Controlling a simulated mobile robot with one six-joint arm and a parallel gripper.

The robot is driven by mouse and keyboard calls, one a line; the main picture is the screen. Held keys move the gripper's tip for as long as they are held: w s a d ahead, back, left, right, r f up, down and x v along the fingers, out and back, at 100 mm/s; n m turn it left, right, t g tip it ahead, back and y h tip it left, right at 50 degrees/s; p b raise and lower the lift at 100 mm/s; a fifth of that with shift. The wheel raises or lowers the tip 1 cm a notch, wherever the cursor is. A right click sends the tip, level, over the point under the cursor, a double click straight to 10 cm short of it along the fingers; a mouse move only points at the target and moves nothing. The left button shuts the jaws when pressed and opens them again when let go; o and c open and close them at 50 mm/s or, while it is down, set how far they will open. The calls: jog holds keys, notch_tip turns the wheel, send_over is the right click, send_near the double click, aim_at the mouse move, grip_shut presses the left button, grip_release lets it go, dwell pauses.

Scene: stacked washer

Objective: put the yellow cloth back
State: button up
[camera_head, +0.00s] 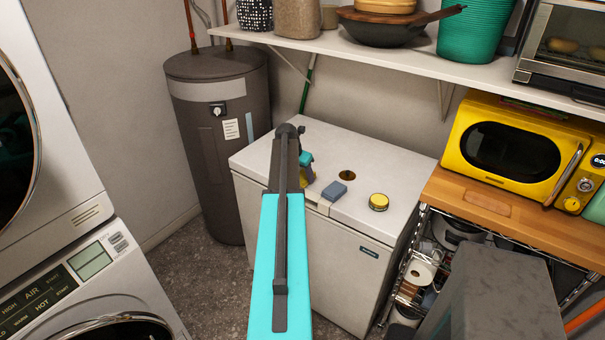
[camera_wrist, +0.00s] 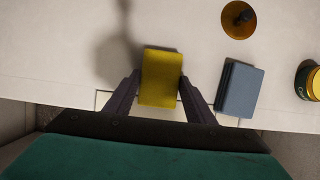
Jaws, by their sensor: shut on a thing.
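The yellow cloth (camera_wrist: 160,77) is a small folded block between the two dark fingers of my gripper (camera_wrist: 159,90) in the wrist view. The fingers press on its left and right sides. It is over the white top of the chest freezer (camera_head: 400,165), near the front edge. A shadow falls on the lid to its left; the exact height of the cloth above the lid is hard to tell.
A round amber piece with a dark knob (camera_wrist: 238,19) and a yellow tin (camera_head: 378,201) are also on the lid. A grey water heater (camera_head: 215,130) stands left, a yellow microwave (camera_head: 515,150) right, a shelf (camera_head: 400,60) above.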

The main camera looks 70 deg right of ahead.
jog(key=shift+f, duration=0.1)
jog(key=o, duration=0.9)
jog(key=shift+o, duration=0.2)
jog(key=b+v, duration=0.3)
jog(key=v, duration=0.9)
dwell(0.5)
